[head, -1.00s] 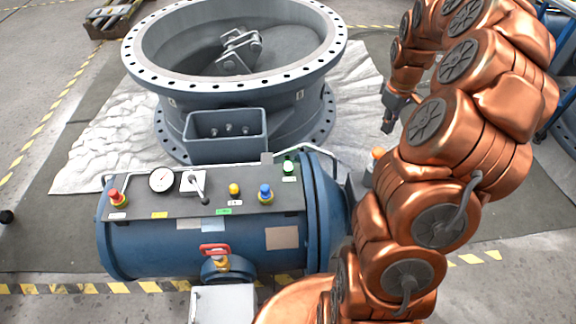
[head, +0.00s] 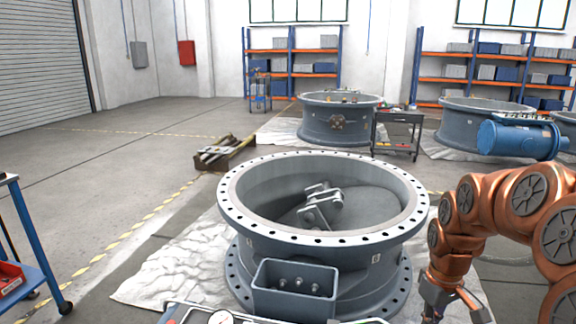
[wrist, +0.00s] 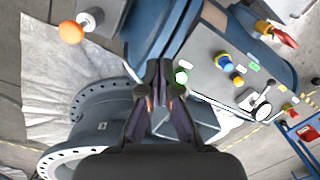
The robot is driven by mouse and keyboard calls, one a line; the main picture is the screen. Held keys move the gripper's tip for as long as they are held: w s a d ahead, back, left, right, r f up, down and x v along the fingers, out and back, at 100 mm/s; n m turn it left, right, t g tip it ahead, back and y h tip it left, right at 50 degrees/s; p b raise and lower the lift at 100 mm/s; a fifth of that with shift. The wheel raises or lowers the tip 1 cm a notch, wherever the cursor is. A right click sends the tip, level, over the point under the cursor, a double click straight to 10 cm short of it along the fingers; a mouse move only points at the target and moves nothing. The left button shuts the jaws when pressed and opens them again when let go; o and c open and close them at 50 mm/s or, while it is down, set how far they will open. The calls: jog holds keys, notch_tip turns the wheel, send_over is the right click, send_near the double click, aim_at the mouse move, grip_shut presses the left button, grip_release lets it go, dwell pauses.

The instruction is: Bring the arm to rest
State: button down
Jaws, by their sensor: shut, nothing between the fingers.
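My arm, copper-coloured, folds in from the right of the head view. My gripper (head: 440,312) hangs at the bottom edge there, right of the large grey butterfly valve (head: 322,230), and is partly cut off by the frame. In the wrist view my gripper's (wrist: 159,82) dark fingers are together with nothing between them. They appear over the end of the blue actuator cylinder (wrist: 165,35) and the grey control panel (wrist: 222,85), apart from the buttons as far as I can tell. The panel's edge and gauge (head: 221,317) only just show at the bottom of the head view.
An orange knob (wrist: 70,32) stands near the cylinder. A blue cart (head: 28,250) is at the left. Pipes on a pallet (head: 225,152), a dark side table (head: 398,130), another valve (head: 338,118) and shelves (head: 292,65) stand behind. The floor at left is mostly clear.

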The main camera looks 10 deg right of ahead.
jog(key=s+a+m+g, duration=0.1)
jog(key=s+a, duration=0.8)
jog(key=s, duration=0.2)
jog(key=s+a+m+g, duration=0.1)
jog(key=s+a+m, duration=0.1)
jog(key=s+a, duration=0.75)
notch_tip(320, 180, up, 19)
jog(key=s+d+p, duration=0.1)
jog(key=p, duration=1.6)
jog(key=shift+f+t, duration=0.2)
jog(key=shift+t, duration=0.2)
jog(key=shift+d, duration=0.1)
